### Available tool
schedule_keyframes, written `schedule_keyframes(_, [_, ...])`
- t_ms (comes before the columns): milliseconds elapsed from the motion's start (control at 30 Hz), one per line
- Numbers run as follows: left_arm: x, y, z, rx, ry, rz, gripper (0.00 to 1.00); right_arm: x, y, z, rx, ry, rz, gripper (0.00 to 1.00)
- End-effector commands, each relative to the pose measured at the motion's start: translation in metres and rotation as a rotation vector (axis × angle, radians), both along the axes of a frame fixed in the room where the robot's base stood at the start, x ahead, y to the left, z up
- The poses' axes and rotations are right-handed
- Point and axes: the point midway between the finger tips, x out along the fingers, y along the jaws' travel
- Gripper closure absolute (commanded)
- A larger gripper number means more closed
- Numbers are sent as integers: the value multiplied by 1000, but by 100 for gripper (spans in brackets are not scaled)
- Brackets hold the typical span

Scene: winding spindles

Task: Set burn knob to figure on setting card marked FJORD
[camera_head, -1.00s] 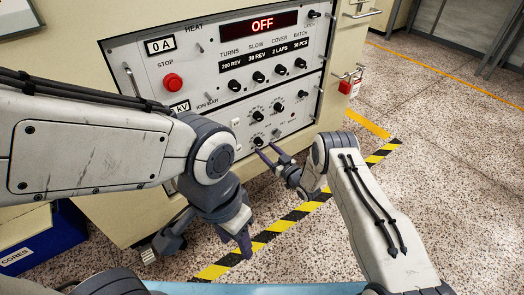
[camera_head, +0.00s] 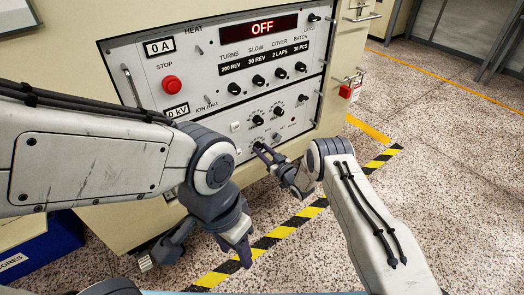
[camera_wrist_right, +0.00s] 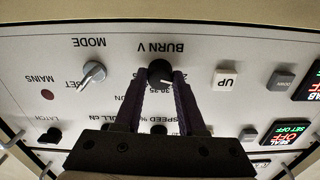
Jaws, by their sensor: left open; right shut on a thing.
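The burn knob (camera_wrist_right: 160,73) is a black round knob under the upside-down label BURN V in the right wrist view. My right gripper (camera_wrist_right: 163,82) has its two dark fingers on either side of it and is shut on it. Part of the number scale around the knob shows between the fingers, but I cannot read the setting surely. In the head view my right gripper (camera_head: 262,150) reaches the lower panel, and its fingertips mostly hide the knob. My left gripper (camera_head: 203,250) is open and empty, low in front of the cabinet. No card marked FJORD is in view.
In the right wrist view the MODE switch (camera_wrist_right: 93,73), UP button (camera_wrist_right: 226,79) and DOWN button (camera_wrist_right: 281,80) flank the knob. The head view shows the red stop button (camera_head: 171,84), the OFF display (camera_head: 262,29) and a red padlock (camera_head: 346,91). Striped floor tape (camera_head: 265,242) runs below.

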Motion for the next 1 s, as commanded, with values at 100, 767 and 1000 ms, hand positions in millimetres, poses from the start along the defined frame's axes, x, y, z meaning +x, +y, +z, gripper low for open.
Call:
schedule_keyframes(100, [0,0,0,0,0,0,50,-1,1,0,23,16,2,100])
schedule_keyframes(767, [0,0,2,0,0,0,50,-1,1,-1,442,322,3,100])
schedule_keyframes(1000, [0,0,2,0,0,0,50,-1,1,-1,626,457,3,100])
